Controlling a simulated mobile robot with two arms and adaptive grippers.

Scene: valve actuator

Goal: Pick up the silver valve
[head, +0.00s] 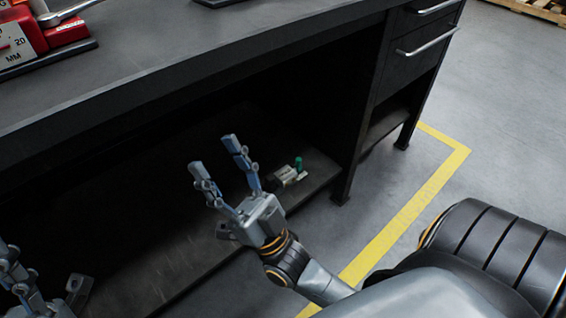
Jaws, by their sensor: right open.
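I cannot make out a silver valve for certain in the head view. A small pale, greyish item (288,174) lies on the lower shelf beside a small green cylinder (298,163); it is too small to identify. My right gripper (214,156) is open and empty, its fingers pointing up in front of the bench's dark opening. The small items show just right of its fingers. My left gripper (45,292) is partly in view at the bottom left corner, cut by the frame edge, and its jaws are unclear.
The dark workbench top (200,50) spans the upper left, above the open lower shelf (190,245). A red block with a measuring scale (38,38) and a silver tool (68,12) sit on top. Drawers (420,50) stand at the right. The floor (510,110) with yellow tape (405,215) is clear.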

